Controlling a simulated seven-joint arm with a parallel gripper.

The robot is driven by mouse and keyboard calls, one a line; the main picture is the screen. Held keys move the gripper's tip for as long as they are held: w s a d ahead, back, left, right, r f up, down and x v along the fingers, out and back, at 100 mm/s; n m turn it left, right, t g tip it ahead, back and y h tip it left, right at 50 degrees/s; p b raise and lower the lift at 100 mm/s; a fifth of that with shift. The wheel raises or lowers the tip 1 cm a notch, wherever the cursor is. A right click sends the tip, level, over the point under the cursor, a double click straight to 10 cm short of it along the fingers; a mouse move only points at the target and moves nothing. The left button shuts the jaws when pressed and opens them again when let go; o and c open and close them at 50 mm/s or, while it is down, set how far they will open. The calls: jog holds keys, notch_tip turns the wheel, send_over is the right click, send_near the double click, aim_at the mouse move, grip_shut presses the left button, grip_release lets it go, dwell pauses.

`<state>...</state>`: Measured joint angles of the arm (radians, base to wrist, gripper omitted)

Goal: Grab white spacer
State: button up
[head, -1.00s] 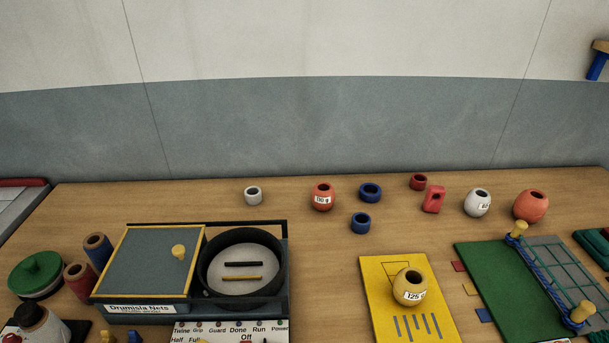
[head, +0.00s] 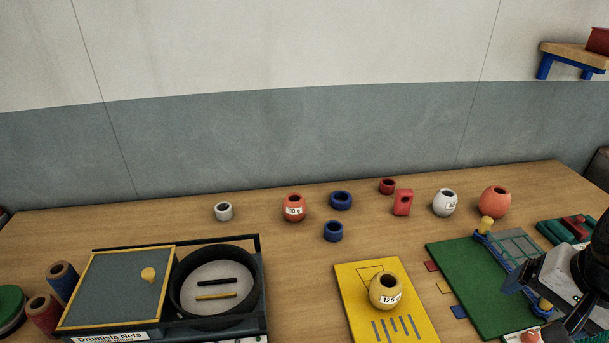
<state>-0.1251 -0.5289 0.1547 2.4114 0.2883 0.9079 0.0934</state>
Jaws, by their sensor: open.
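The white spacer (head: 224,211) is a small, short white ring with a dark hole. It stands upright on the wooden table, left of the labelled red float (head: 294,207) and behind the dark round pan. My gripper (head: 545,303) is at the lower right edge of the head view, above the right part of the green mat, far from the spacer. It is open, and I see nothing held in it. Part of it is cut off by the frame edge.
Two blue rings (head: 333,231), a red ring (head: 387,186), a red block (head: 402,202), a white labelled float (head: 444,202) and an orange float (head: 494,201) stand right of the spacer. The Drumisla Nets box (head: 116,286) is in front. Bare table surrounds the spacer.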

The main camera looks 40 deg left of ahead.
jog(key=w+a+f+m+g+y, duration=0.15)
jog(key=w+a, duration=0.35)
jog(key=a, duration=0.5)
jog(key=w+a+m+y, duration=0.2)
jog(key=w+a+y, duration=0.15)
jog(key=a, duration=0.75)
jog(key=m+g+y, duration=0.1)
jog(key=m+y, duration=0.4)
jog(key=m, duration=0.3)
send_over(229, 209)
jog(key=w+d, duration=0.3)
jog(key=d, duration=0.6)
jog(key=w+d, duration=0.2)
jog(key=d, duration=0.8)
notch_tip(229, 209, down, 11)
jog(key=s+a+f+m, duration=0.1)
jog(key=a+f, duration=0.2)
jog(key=a, duration=0.1)
jog(key=s+a+f+m, duration=0.2)
jog(key=a+f, duration=0.1)
jog(key=a, duration=0.2)
jog(key=s+a+f+m, duration=0.2)
jog(key=a+f, duration=0.1)
jog(key=a, duration=0.2)
jog(key=shift+a+f+y, duration=0.1)
jog(key=shift+f+y, duration=0.2)
jog(key=shift+f, duration=0.1)
jog(key=shift+a, duration=0.1)
jog(key=shift+x, duration=1.2)
